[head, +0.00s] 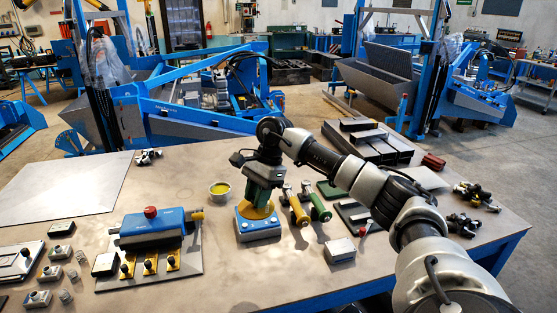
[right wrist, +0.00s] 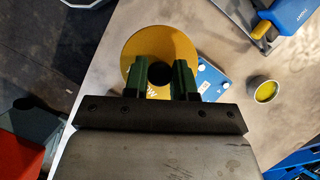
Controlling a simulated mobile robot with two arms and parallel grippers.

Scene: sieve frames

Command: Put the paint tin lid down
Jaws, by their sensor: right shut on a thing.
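The paint tin lid is a round yellow disc with a black knob, in the right wrist view (right wrist: 160,42). My right gripper (right wrist: 160,76) is shut on its knob with green fingers. In the head view my right gripper (head: 260,192) points down, with the yellow lid (head: 245,212) below its fingers. The lid is over a blue and white box (head: 258,232); I cannot tell if they touch. A small open tin with yellow paint (head: 219,188) stands to the left of the lid; it also shows in the right wrist view (right wrist: 265,90). My left gripper is out of view.
A blue device with a red knob (head: 151,213) stands on a plate to the left. Yellow and green cylindrical tools (head: 308,205) lie close to the right of the gripper. A small grey box (head: 340,251) is at the front right. The front middle of the table (head: 250,275) is bare.

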